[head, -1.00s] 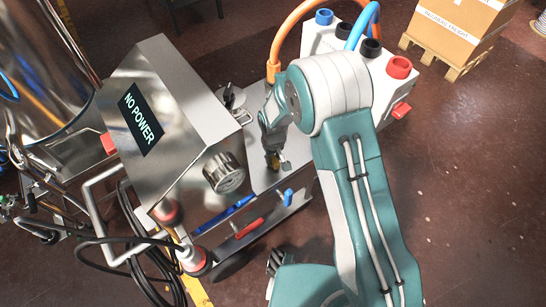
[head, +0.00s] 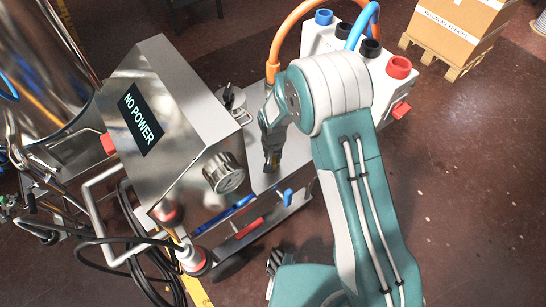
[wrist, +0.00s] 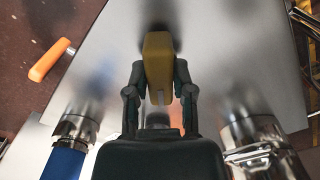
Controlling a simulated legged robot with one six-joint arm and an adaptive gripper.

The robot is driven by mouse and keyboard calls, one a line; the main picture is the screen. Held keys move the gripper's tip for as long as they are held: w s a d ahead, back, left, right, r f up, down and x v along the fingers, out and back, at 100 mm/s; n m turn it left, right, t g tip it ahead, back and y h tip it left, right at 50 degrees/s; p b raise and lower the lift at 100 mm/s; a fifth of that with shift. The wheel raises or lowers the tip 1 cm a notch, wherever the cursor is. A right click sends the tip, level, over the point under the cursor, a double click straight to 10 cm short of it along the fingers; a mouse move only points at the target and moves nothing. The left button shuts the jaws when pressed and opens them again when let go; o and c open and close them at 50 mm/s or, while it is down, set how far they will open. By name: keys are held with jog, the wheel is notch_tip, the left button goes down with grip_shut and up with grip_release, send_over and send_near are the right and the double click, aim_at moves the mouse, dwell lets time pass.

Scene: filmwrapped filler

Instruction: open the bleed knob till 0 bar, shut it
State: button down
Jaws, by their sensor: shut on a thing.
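The yellow bleed knob (wrist: 158,62) stands up from a flat metal plate in the wrist view. My gripper (wrist: 159,88) is shut on it, with one dark finger on each side. In the head view my gripper (head: 271,162) points down at the plate beside the steel cabinet, and its fingers largely hide the knob. The display (head: 141,118) on the cabinet shows "NO POWER".
The steel cabinet (head: 180,95) stands close left of my gripper. Orange (head: 274,55) and blue hoses rise behind. A cardboard box (head: 458,28) stands on a pallet at top right.

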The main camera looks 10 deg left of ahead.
jog(key=shift+a, duration=0.1)
jog(key=shift+c, duration=2.4)
grip_release()
notch_tip(320, 180, up, 12)
jog(key=shift+w, duration=0.1)
